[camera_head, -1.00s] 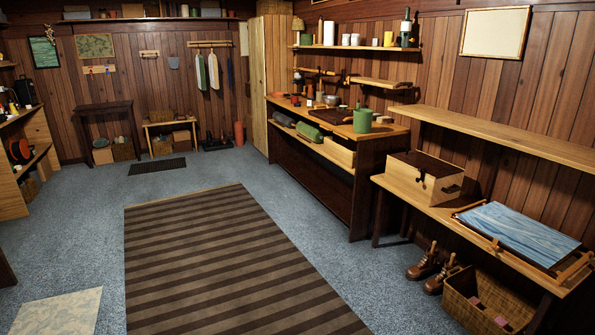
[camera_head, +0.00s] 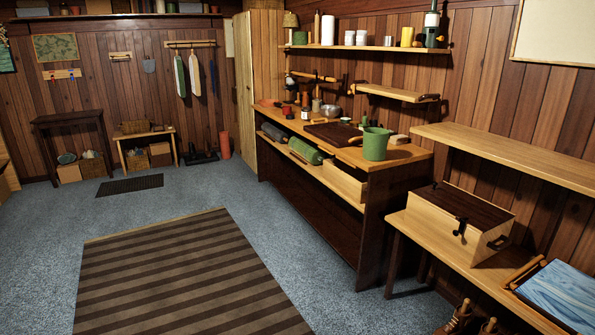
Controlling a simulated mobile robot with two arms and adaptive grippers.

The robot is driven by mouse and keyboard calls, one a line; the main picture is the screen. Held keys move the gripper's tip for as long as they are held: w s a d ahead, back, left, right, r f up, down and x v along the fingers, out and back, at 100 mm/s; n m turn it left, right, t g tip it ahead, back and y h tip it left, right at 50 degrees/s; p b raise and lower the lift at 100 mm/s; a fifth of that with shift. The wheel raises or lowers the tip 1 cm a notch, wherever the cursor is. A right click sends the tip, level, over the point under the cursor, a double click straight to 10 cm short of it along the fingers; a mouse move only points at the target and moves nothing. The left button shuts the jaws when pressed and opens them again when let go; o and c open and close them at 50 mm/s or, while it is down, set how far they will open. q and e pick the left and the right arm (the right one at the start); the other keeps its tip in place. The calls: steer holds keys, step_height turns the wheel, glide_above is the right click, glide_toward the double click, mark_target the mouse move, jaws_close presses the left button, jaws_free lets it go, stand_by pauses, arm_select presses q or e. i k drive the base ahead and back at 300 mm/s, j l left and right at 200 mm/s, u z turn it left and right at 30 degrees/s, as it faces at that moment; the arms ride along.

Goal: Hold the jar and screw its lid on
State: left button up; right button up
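Neither gripper is in view. Several small containers stand on the wooden workbench (camera_head: 407,156) along the right wall. A green bucket-like container (camera_head: 376,145) stands at the bench's near end. White cylindrical containers (camera_head: 350,38) stand on the wall shelf (camera_head: 380,48) above.
A striped rug (camera_head: 185,275) lies on the open blue carpet (camera_head: 300,240) left of the bench. A low bench with a wooden box (camera_head: 462,220) and a blue cloth panel (camera_head: 565,295) is at right. Boots (camera_head: 460,318) are on the floor below. A tall cabinet (camera_head: 262,75) stands behind.

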mark_target(306, 110)
steer(key=i, duration=1.25)
steer(key=i+j+z, duration=0.1)
steer(key=i, duration=1.15)
steer(key=i+j, duration=0.1)
steer(key=i, duration=1.15)
steer(key=j+z, duration=0.1)
steer(key=z, duration=0.35)
steer(key=i+j+z, duration=0.1)
steer(key=z, duration=0.3)
steer(key=j+z, duration=0.1)
steer(key=z, duration=0.35)
steer(key=j+z, duration=0.35)
steer(key=j, duration=0.45)
steer(key=j+z, duration=0.35)
steer(key=j, duration=0.45)
steer(key=k+j+z, duration=0.1)
steer(key=j+z, duration=0.25)
steer(key=j, duration=0.45)
steer(key=k+j, duration=0.1)
steer(key=j, duration=0.35)
steer(key=k+j, duration=0.1)
steer(key=j, duration=0.35)
steer(key=k+j, duration=0.1)
steer(key=j, duration=0.35)
steer(key=k+j+z, duration=0.1)
steer(key=j, duration=0.35)
steer(key=k+j, duration=0.1)
steer(key=j, duration=0.35)
steer(key=k+j, duration=0.15)
steer(key=j, duration=0.3)
